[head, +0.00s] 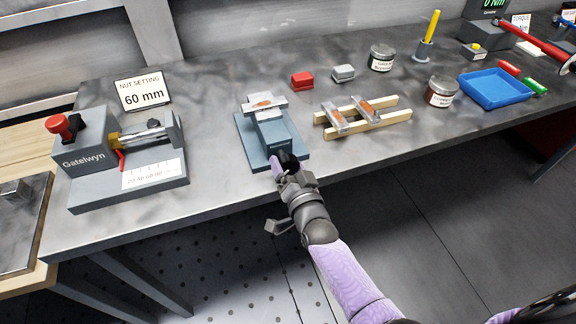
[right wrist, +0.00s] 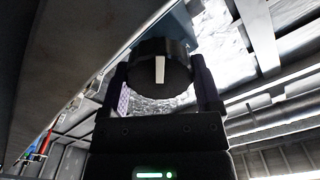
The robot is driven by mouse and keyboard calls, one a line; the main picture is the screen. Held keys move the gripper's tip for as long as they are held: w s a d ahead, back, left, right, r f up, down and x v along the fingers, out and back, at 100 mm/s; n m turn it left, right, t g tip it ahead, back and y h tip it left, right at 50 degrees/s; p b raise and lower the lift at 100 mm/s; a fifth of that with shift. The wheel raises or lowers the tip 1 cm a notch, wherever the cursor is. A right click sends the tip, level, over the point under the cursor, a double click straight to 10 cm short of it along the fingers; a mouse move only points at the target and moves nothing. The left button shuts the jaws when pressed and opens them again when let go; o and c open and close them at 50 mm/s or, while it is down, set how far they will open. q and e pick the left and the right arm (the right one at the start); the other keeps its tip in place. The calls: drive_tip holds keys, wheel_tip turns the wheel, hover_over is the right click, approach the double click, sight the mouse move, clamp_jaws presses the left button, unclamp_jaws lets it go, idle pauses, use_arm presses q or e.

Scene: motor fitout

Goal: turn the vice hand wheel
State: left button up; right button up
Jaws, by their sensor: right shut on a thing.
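The vice (head: 270,130) is blue-grey and stands on a flat base plate near the front edge of the workbench. A metal piece with an orange mark lies at its top. Its dark hand wheel (head: 288,161) faces the front edge. In the right wrist view the hand wheel (right wrist: 160,66) is a round black knob with a white mark that stands about upright. My right gripper (head: 282,166) is shut on the hand wheel, one finger on each side of it. The fingers hide part of the wheel in the head view. My left gripper is not in view.
Left of the vice stands a grey Gatelwyn device (head: 88,160) with a red knob; behind it a sign (head: 142,91) reads "NUT SETTING 60 mm". Right are wooden rails (head: 372,122) with metal pieces, jars (head: 441,91) and a blue tray (head: 496,89). Bare bench lies between the device and vice.

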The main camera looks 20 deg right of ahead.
drive_tip(key=shift+w+r, duration=0.1)
drive_tip(key=shift+r, duration=0.1)
drive_tip(key=o, duration=1)
drive_tip(key=shift+o, duration=0.2)
drive_tip(key=shift+f, duration=0.1)
drive_tip(key=s+p, duration=0.2)
drive_tip(key=s, duration=0.8)
drive_tip(key=shift+d, duration=0.25)
